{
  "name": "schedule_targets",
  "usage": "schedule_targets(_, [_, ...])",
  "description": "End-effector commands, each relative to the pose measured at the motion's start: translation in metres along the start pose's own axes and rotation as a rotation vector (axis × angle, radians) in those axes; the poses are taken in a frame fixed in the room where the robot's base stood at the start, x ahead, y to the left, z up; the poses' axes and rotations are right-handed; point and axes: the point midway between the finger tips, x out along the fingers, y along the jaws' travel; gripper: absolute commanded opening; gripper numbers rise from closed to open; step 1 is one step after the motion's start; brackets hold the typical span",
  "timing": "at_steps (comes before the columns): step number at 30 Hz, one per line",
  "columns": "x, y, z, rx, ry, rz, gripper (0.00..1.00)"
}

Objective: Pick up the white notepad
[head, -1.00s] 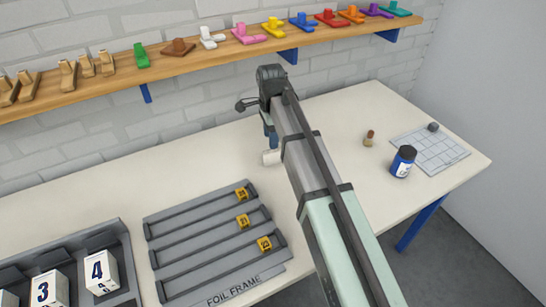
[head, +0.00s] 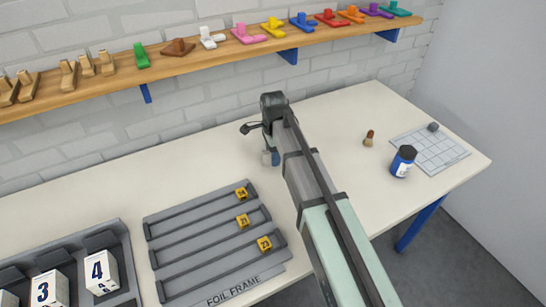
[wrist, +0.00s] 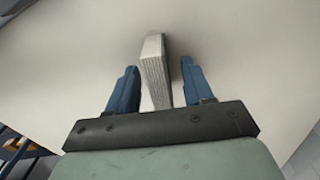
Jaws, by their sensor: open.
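The white notepad (wrist: 154,72) shows in the wrist view as a narrow white block with fine page lines along its side. It lies between the two blue fingers of my gripper (wrist: 159,68), with a gap visible on either side. My gripper is open and its fingers straddle the notepad. In the head view only a small pale part of the notepad (head: 266,158) shows beside the blue fingertip of my gripper (head: 272,157); my gripper and arm hide the rest.
A grey foil frame rack (head: 190,256) with yellow number tags stands left of my arm. Numbered white blocks (head: 101,272) sit in a tray further left. A blue jar (head: 403,161), a small brush (head: 369,138) and a gridded mat (head: 452,152) are at right. A shelf (head: 225,54) runs along the wall.

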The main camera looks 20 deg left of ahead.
Motion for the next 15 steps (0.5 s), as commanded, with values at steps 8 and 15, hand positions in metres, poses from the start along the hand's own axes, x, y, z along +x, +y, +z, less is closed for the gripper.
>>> schedule_targets(8, [0.0025, -0.0001, -0.0001, 0.001, 0.000, -0.001, 0.49])
schedule_targets(15, [0.0023, -0.0001, -0.0001, 0.001, 0.000, 0.000, 0.26])
